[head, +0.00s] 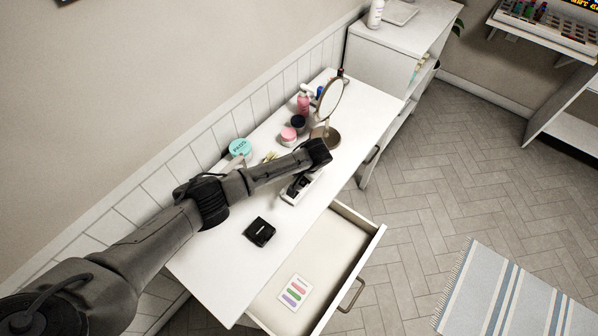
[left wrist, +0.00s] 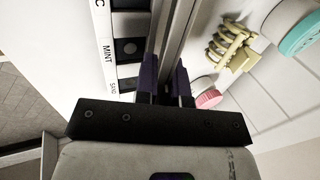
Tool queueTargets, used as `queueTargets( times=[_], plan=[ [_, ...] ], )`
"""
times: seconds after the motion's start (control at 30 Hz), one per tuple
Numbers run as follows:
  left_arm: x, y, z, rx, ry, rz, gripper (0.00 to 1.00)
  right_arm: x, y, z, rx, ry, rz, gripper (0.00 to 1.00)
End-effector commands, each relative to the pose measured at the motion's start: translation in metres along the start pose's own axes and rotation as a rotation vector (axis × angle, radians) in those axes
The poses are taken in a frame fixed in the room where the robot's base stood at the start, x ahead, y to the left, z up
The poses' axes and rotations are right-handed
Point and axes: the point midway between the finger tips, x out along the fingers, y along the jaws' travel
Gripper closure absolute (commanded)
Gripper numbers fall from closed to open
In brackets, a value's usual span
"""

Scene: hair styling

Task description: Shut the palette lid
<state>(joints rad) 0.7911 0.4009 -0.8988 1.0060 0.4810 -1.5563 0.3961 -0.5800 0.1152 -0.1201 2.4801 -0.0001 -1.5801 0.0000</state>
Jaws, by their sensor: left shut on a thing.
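The white palette (head: 291,199) lies on the desk below my left wrist in the head view, partly hidden by the arm. In the left wrist view its labelled wells (left wrist: 128,47) show at the left, with words such as MINT. Its lid (left wrist: 174,38) is seen edge-on beside the wells, raised, so the palette is open. My left gripper (left wrist: 166,84) is shut on the lid, with a dark purple fingertip on each side of its edge. In the head view, the left fingertips are hard to make out. My right gripper is not in view.
A yellow hair clip (left wrist: 232,46), a teal jar (head: 240,147), a pink jar (head: 288,136) and a round mirror (head: 331,98) stand behind the palette. A black box (head: 259,232) lies nearer. The drawer (head: 338,240) below is open and holds a card (head: 295,292).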

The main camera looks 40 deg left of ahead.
Motion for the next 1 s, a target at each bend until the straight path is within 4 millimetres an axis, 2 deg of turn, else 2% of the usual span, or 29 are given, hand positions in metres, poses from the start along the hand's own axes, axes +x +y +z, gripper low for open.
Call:
queueTargets(
  times=[0.13, 0.17, 0.33, 0.67, 0.77, 1.0],
  plan=[
    [0.000, 0.000, 0.000, 0.000, 0.000, 0.001, 1.00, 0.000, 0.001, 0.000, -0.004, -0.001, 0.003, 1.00],
    [0.000, 0.000, 0.000, 0.000, 0.000, 0.001, 0.87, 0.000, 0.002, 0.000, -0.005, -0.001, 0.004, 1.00],
    [0.000, 0.000, 0.000, 0.000, 0.000, 0.001, 0.71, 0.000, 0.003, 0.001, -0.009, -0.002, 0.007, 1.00],
    [-0.005, 0.000, 0.000, 0.000, 0.000, 0.002, 0.70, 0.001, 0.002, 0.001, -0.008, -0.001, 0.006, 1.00],
    [-0.016, 0.000, -0.001, 0.000, 0.002, 0.002, 0.70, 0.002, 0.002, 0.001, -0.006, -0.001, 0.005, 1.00],
    [-0.062, 0.001, -0.001, 0.000, 0.005, 0.003, 0.70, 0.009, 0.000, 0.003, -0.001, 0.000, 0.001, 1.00]
  ],
)
